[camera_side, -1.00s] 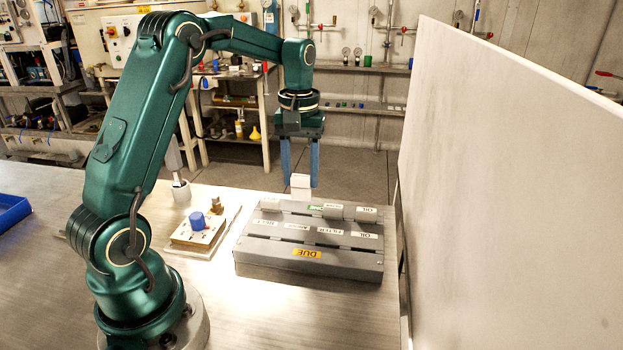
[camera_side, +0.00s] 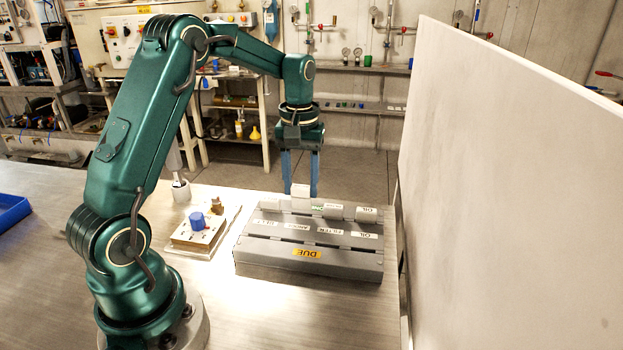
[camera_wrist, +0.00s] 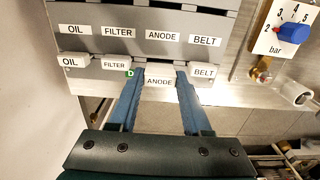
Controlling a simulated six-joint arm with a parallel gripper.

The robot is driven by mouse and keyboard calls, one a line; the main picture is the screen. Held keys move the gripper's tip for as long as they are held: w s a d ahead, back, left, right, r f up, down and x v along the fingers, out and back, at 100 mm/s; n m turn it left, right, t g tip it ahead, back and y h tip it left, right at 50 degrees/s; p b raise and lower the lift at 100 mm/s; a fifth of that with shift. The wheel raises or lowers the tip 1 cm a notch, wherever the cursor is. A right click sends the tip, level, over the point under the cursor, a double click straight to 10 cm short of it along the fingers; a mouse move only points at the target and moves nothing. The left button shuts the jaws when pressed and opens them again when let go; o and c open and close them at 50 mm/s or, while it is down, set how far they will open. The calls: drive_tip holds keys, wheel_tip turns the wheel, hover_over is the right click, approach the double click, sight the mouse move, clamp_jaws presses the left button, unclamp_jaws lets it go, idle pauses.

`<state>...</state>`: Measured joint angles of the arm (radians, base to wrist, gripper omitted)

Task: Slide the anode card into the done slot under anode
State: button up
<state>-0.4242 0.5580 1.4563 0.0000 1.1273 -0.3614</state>
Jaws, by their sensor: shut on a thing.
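The white anode card (camera_side: 300,191), labelled ANODE, is gripped upright between the blue fingers of my gripper (camera_side: 301,195). In the wrist view the anode card (camera_wrist: 159,82) sits between the fingertips, its label readable. It is at the far row of the grey card rack (camera_side: 262,262), between the belt card (camera_wrist: 204,71) and the filter card (camera_wrist: 115,65). In the side view it stands taller than those cards. Whether its lower edge is inside the slot is hidden. A green marker (camera_wrist: 130,73), showing a D, is partly covered by a finger.
The oil card (camera_wrist: 73,61) stands at the end of the same row. The nearer row has OIL, FILTER, ANODE and BELT labels above a yellow DUE label (camera_side: 307,253). A panel with a blue knob (camera_side: 197,220) is left of the rack. A tall white board (camera_side: 510,180) stands right.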

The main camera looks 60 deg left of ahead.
sight(301, 187)
drive_tip(key=shift+f, duration=1.85)
idle(0.5)
drive_tip(key=o, duration=1.3)
drive_tip(key=shift+r, duration=0.1)
drive_tip(key=shift+r, duration=2.5)
